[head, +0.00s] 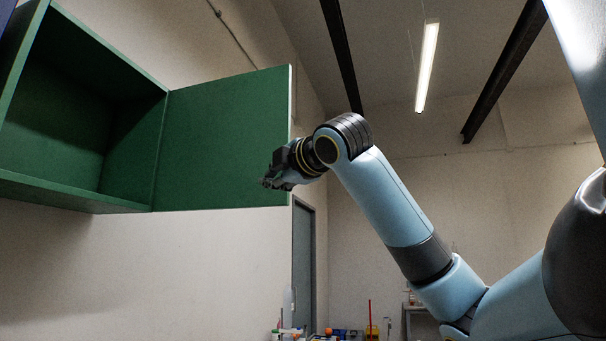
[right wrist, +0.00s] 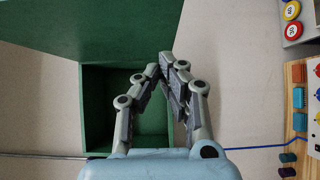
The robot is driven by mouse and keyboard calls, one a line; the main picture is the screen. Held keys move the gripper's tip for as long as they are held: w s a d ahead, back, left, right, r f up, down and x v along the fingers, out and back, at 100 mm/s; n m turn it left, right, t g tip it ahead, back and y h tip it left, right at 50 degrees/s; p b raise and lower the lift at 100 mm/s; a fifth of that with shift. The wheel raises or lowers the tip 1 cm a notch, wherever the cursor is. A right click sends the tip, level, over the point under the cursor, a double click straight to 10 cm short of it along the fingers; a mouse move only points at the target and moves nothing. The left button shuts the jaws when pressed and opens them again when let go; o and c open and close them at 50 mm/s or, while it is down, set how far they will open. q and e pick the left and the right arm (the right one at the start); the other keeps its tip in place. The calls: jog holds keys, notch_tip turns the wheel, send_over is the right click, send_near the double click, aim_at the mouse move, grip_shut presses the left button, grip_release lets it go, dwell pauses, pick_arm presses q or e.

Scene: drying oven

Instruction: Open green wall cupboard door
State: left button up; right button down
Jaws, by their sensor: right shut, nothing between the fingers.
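The green wall cupboard (head: 60,125) hangs at the upper left in the head view, its front open and its inside empty where I can see it. Its green door (head: 220,140) stands swung wide open to the right of the box. My right gripper (head: 267,183) is in front of the door's outer part, near its free edge; I cannot tell whether it touches. In the right wrist view the right gripper (right wrist: 160,72) has its fingertips together with nothing between them. The door (right wrist: 110,25) and the cupboard (right wrist: 98,110) lie behind the fingers there. My left gripper is not in view.
Below the cupboard is bare wall (head: 140,275). A grey door (head: 303,265) stands behind the cupboard door. Small items, including a yellow container (head: 372,332), stand low at the back. A wooden board with coloured pieces (right wrist: 299,110) shows at the right of the wrist view.

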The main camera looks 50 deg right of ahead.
pick_arm(q)
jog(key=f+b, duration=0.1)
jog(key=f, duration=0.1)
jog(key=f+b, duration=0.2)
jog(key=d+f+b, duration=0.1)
jog(key=b, duration=0.1)
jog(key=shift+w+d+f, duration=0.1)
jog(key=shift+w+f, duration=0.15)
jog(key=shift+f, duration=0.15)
pick_arm(e)
jog(key=s, duration=0.7)
jog(key=shift+s+d+r, duration=0.15)
jog(key=shift+s+r, duration=0.05)
jog(key=shift+s, duration=0.05)
jog(key=shift+f, duration=0.1)
